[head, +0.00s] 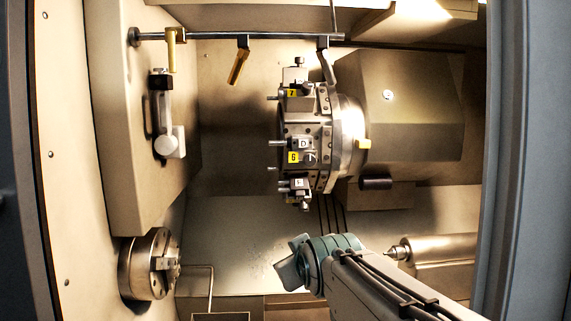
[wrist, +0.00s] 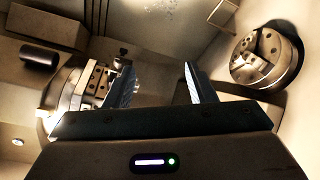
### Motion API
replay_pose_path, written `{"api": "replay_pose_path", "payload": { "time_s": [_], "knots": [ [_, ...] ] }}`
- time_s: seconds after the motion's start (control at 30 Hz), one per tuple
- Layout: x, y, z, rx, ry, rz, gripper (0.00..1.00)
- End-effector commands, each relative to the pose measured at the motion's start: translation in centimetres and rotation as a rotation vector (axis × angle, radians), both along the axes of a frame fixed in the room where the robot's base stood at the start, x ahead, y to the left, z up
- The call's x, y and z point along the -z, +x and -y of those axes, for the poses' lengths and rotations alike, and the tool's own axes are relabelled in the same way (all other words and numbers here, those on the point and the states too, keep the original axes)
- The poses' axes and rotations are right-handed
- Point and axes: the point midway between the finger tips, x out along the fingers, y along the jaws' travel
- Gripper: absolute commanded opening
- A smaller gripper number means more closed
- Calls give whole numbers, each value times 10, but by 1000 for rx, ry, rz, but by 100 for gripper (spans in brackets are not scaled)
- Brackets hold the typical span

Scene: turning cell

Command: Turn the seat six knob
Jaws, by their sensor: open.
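The tool turret (head: 325,130) stands in the middle of the head view, with tool seats on its rim. The yellow label 6 (head: 293,157) marks seat six, on the side facing me. A small dark round part beside it looks like the seat six knob (head: 309,158); its turn position is too small to tell. In the wrist view my gripper (wrist: 158,70) is open and empty, both fingers apart. The turret (wrist: 62,100) shows there at left, partly behind the gripper; I cannot make out the seat six knob there. In the head view my arm is low, below the turret.
A three-jaw chuck (head: 150,264) is at lower left, and at right in the wrist view (wrist: 265,55). A tailstock (head: 435,250) sits right of my arm. A rail (head: 270,36) with hanging arms crosses above. The enclosure frame (head: 525,160) bounds the right.

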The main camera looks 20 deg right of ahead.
Motion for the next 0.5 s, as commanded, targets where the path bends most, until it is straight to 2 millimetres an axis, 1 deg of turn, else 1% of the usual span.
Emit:
{"api": "replay_pose_path", "payload": {
  "time_s": [0.03, 0.1, 0.2, 0.23, 0.3, 0.33, 0.4, 0.5],
  "knots": [
    [-28, 14, 16, 5, -64, 95, 50],
    [-65, 27, 33, 6, -158, 212, 50],
    [-107, 36, 51, 14, -268, 336, 50],
    [-117, 38, 54, 17, -295, 366, 50],
    [-134, 40, 60, 21, -342, 414, 50],
    [-139, 40, 62, 21, -356, 428, 50],
    [-147, 43, 64, 23, -377, 448, 50],
    [-150, 49, 66, 23, -384, 456, 50]
  ]
}}
